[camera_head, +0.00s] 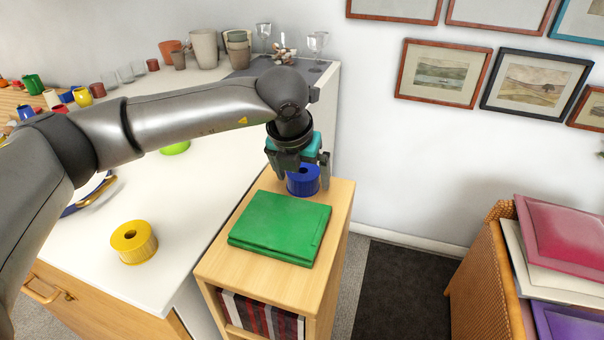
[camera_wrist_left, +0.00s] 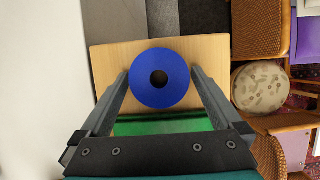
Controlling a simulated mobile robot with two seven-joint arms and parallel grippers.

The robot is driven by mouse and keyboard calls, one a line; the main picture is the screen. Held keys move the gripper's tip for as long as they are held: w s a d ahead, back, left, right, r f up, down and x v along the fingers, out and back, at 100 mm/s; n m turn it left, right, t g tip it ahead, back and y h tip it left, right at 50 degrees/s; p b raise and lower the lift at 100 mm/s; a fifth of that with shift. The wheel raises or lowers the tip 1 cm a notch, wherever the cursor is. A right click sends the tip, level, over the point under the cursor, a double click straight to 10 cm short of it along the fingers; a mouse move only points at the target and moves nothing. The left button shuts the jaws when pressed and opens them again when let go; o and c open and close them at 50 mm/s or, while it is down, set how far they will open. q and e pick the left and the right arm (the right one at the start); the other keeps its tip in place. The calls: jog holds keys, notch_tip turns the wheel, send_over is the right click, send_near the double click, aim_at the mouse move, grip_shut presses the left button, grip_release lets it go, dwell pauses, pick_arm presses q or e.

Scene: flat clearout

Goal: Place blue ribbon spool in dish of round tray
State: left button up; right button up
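The blue ribbon spool (camera_head: 303,181) stands on the wooden top of a small shelf unit, behind a green book or box. In the left wrist view the spool (camera_wrist_left: 160,78) shows from above, its dark centre hole facing me. My left gripper (camera_head: 302,172) is over the spool, with its fingers apart on either side of it. In the left wrist view the two fingers (camera_wrist_left: 160,85) flank the spool, with small gaps visible. A round tray (camera_head: 88,196) with a blue and gold rim is partly hidden behind my left arm. My right gripper is not in view.
The green book or box (camera_head: 280,228) lies on the shelf unit (camera_head: 228,267). A yellow spool (camera_head: 134,242) stands on the white counter, and a lime-green item (camera_head: 175,148) lies farther back. Glasses and pots line the back. A wicker container (camera_head: 482,275) stands at right.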

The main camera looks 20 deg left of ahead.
pick_arm(q)
jog(key=shift+r, duration=0.2)
jog(key=shift+s+r+g, duration=1.25)
jog(key=shift+r+g, duration=0.15)
jog(key=shift+r, duration=5.8)
jog(key=p, duration=0.1)
send_over(298, 175)
notch_tip(298, 175, down, 9)
jog(key=shift+f, duration=0.15)
jog(key=f, duration=0.1)
jog(key=f+p, duration=0.1)
jog(key=f, duration=0.1)
jog(key=w+f, duration=0.1)
jog(key=shift+w+d+f, duration=0.1)
jog(key=shift+d+f, duration=0.15)
jog(key=shift+f, duration=0.05)
jog(key=shift+w+f, duration=0.1)
jog(key=shift+f, duration=0.35)
jog(key=c, duration=1.3)
jog(key=shift+c, duration=0.2)
